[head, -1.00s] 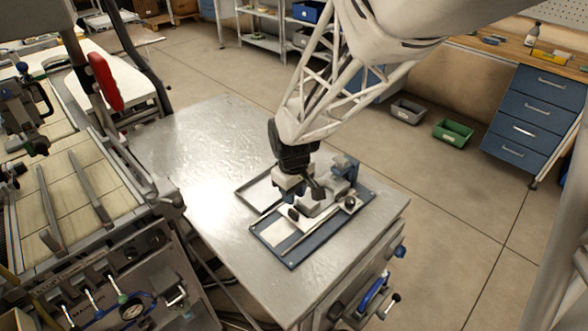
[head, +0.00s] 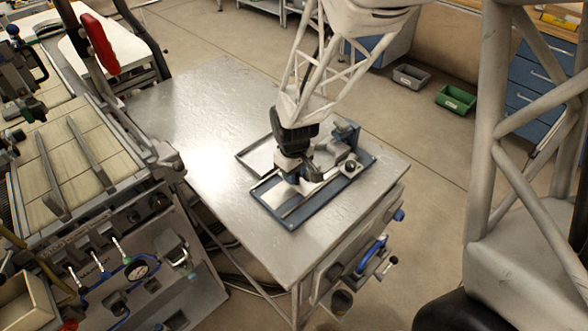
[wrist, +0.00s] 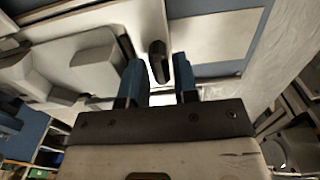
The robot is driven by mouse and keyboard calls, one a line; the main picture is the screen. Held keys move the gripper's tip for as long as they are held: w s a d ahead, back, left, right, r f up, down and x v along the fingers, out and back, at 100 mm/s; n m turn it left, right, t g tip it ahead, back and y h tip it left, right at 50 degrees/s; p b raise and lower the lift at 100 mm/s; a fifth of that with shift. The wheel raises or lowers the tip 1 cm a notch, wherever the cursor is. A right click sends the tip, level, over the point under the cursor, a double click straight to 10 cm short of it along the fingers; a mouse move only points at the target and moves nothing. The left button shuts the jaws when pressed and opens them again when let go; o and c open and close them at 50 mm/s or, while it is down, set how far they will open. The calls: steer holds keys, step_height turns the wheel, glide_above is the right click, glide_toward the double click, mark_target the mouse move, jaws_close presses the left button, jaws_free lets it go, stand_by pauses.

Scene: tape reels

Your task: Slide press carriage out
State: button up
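The press fixture stands on the metal table, with a blue base plate (head: 293,216) and a rear blue bracket (head: 346,133). The pale press carriage (head: 328,172) sits on the plate, partly hidden by my gripper; it fills the upper left of the wrist view (wrist: 75,70). A dark upright knob (wrist: 158,62) on the carriage shows between my two blue fingers. My gripper (wrist: 160,75) is open, with a narrow gap visible beside the knob. In the head view my gripper (head: 292,180) is low over the plate's left part.
A shallow grey tray (head: 248,161) lies on the table (head: 190,110) behind the plate. The table's left part is clear. A machine with levers (head: 110,255) stands close at left. A blue handle (head: 370,252) juts from the table's front right side.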

mark_target(274, 198)
steer(key=shift+f, duration=0.55)
jaws_close()
steer(key=shift+s+a, duration=2.55)
steer(key=shift+a, duration=0.15)
jaws_free()
